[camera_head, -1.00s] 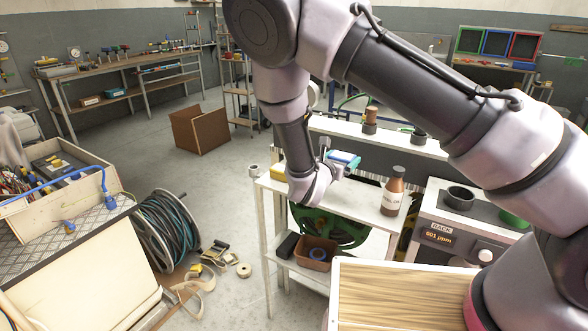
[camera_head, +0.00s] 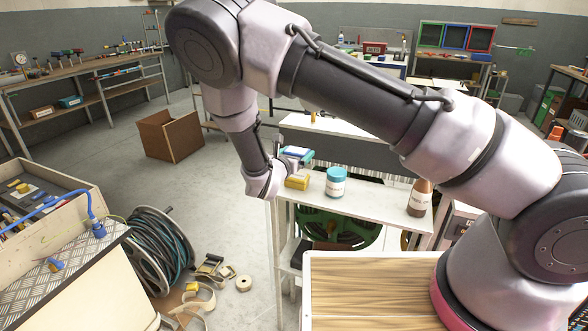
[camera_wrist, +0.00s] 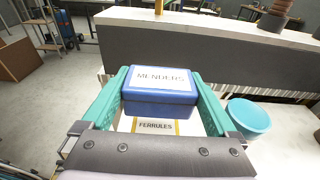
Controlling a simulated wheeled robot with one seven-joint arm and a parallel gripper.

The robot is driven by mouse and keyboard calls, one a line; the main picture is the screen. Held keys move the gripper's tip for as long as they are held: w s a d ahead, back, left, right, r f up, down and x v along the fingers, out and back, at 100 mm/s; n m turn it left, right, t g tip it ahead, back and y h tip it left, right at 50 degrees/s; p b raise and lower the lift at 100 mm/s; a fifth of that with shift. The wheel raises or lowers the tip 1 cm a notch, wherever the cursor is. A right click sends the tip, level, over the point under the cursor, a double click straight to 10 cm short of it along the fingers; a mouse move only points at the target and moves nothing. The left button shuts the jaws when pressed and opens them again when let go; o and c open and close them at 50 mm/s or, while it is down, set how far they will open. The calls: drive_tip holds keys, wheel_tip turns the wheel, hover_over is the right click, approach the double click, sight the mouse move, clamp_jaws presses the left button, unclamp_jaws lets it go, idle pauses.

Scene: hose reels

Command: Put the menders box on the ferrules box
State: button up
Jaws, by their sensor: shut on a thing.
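The menders box (camera_wrist: 158,92) is blue with a white label reading MENDERS. My gripper (camera_wrist: 162,84) has its teal fingers on both sides of it, shut on it and holding it up level. The ferrules box (camera_wrist: 155,127) is yellow with a white label reading FERRULES, partly hidden under the menders box in the wrist view. In the head view the ferrules box (camera_head: 297,182) sits on the white bench top near its left end. There the menders box (camera_head: 296,152) shows in my gripper (camera_head: 290,154) just above it, with a small gap.
A jar with a teal lid (camera_head: 336,182) stands close to the right of the ferrules box; it also shows in the wrist view (camera_wrist: 248,118). A brown bottle (camera_head: 419,198) stands further right on the white bench (camera_head: 375,209). A grey panel (camera_wrist: 215,45) runs behind.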

sight(297, 175)
drive_tip(key=shift+f, duration=2.45)
drive_tip(key=shift+f, duration=0.1)
drive_tip(key=o, duration=1.1)
drive_tip(key=shift+f, duration=0.1)
